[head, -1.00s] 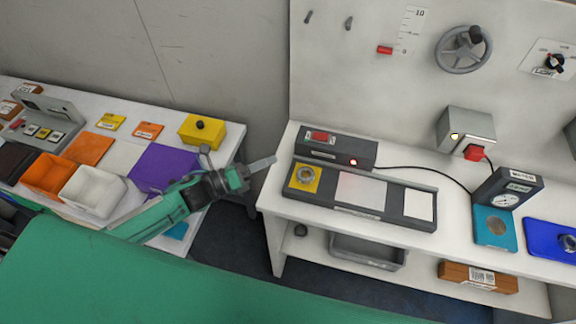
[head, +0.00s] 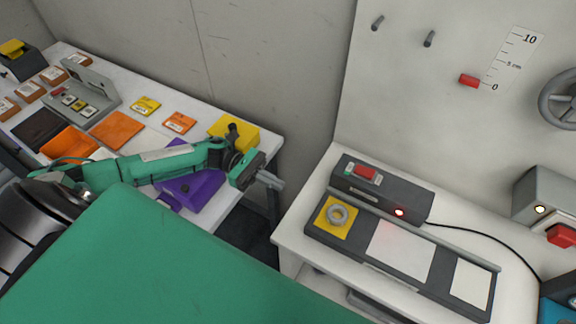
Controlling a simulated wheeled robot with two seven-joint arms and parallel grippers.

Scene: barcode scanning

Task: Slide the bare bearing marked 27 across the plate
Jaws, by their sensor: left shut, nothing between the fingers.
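The bare bearing (head: 338,215) is a metal ring lying on the yellow pad (head: 327,231) at the left end of the dark scanning station. Its marking is too small to read. A pale plate (head: 401,249) lies to the right of the pad, and a smaller white pad (head: 471,282) lies at the station's right end. My left gripper (head: 274,181) is shut and empty, in the gap between the two tables, left of the bearing and apart from it. My right gripper is not in view.
A dark scanner box (head: 384,195) with a lit red lamp stands behind the plate, its cable running right. A wall panel rises behind the right table.

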